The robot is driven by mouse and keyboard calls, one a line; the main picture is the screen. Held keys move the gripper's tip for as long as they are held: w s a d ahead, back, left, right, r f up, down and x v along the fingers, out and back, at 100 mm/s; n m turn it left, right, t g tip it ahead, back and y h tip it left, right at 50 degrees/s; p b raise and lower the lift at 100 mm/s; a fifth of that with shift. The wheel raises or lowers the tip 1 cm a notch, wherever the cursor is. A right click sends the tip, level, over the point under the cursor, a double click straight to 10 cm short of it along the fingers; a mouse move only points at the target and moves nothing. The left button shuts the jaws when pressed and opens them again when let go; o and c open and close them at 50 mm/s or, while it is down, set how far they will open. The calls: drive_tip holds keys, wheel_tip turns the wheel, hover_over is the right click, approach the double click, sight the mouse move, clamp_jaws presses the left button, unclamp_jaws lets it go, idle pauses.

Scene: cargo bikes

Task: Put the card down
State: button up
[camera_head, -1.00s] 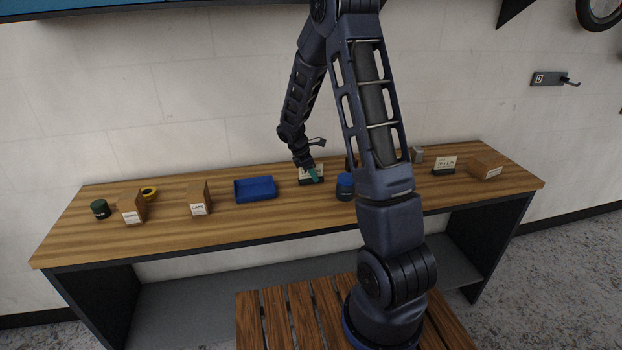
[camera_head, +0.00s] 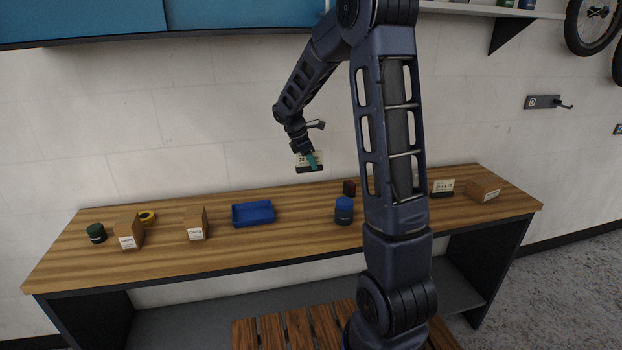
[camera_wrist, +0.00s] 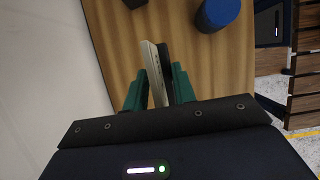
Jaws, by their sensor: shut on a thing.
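My gripper (camera_head: 310,158) is shut on a card (camera_head: 301,161), a cream sign with dark print and a dark base, held well above the bench. In the wrist view the card (camera_wrist: 152,72) is seen edge-on between the green fingers of my gripper (camera_wrist: 157,88), cream on one side and black on the other. The wooden bench top (camera_head: 290,234) is below. A second, similar card (camera_head: 443,187) stands on the bench at the right.
A blue tray (camera_head: 253,214), blue canister (camera_head: 343,210), small boxes (camera_head: 196,224) (camera_head: 129,232), a green-black tin (camera_head: 96,233) and yellow tape roll (camera_head: 147,217) stand on the bench. Another box (camera_head: 483,189) is at the right.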

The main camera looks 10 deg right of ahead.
drive_tip(key=shift+r, duration=2.2)
drive_tip(key=w+d+r, duration=0.1)
drive_tip(key=w+d, duration=0.1)
drive_tip(key=d, duration=1)
drive_tip(key=w+d+r, duration=0.2)
drive_tip(key=w+d, duration=0.1)
drive_tip(key=d, duration=0.9)
drive_tip(key=w+d+r, duration=0.1)
drive_tip(key=w+d, duration=0.1)
drive_tip(key=d, duration=1)
wheel_tip(320, 180, up, 3)
hover_over(490, 180)
drive_tip(key=a, duration=0.1)
wheel_tip(490, 180, down, 19)
drive_tip(key=shift+w+a+f, duration=0.1)
drive_tip(key=shift+w+f, duration=0.05)
drive_tip(key=o, duration=0.9)
drive_tip(key=shift+f, duration=0.15)
drive_tip(key=shift+o, duration=0.4)
